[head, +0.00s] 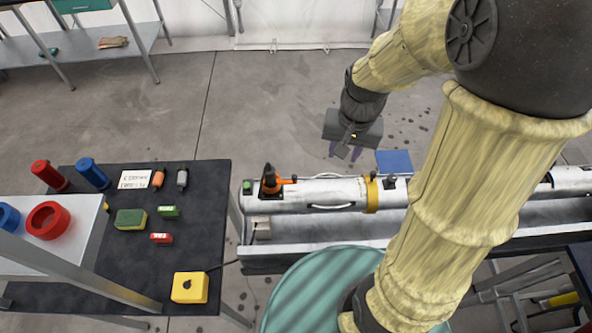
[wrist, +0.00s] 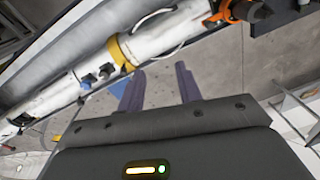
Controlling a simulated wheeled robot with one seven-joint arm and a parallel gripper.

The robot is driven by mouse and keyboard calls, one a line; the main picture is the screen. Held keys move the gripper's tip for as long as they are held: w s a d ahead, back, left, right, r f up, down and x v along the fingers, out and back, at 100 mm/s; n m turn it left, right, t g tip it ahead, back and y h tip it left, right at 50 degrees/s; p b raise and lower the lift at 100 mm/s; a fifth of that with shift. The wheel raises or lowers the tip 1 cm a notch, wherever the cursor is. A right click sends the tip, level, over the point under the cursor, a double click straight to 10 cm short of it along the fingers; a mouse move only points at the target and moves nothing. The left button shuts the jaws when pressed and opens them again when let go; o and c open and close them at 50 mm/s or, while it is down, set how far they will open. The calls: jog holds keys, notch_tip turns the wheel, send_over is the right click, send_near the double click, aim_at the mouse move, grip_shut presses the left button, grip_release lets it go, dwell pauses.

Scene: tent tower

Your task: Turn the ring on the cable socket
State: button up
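A white tube (head: 318,196) lies along a grey trough, with a yellow band (head: 371,194) around it. A small dark fitting (head: 389,182) sits on top just right of the band; in the wrist view, dark and blue-grey fittings (wrist: 88,79) show beside the band (wrist: 121,53). An orange and black fitting (head: 271,181) stands at the tube's left end, and its orange part (wrist: 236,14) is partly cut off in the wrist view. I cannot tell which fitting is the cable socket. My gripper (head: 345,153) is open and empty, behind and apart from the tube; its two fingers (wrist: 160,86) are spread.
A black table (head: 200,240) at left bears red and blue cylinders, small blocks, a sponge and a yellow box (head: 189,287). A blue panel (head: 394,162) is behind the tube. A teal round surface (head: 318,290) is in front of the trough.

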aim_at(295, 175)
jog(key=w+a+r+m+g+y, duration=0.2)
jog(key=w+a+r+m+g, duration=0.2)
jog(key=w+a+m, duration=0.1)
jog(key=shift+w+a+m+y+p, duration=0.15)
jog(key=shift+w+m+y+p, duration=0.35)
jog(key=shift+w, duration=0.75)
jog(key=p+x, duration=0.3)
jog(key=x, duration=1.4)
jog(key=shift+s+f, duration=0.15)
jog(key=shift+f, duration=0.05)
grip_shut()
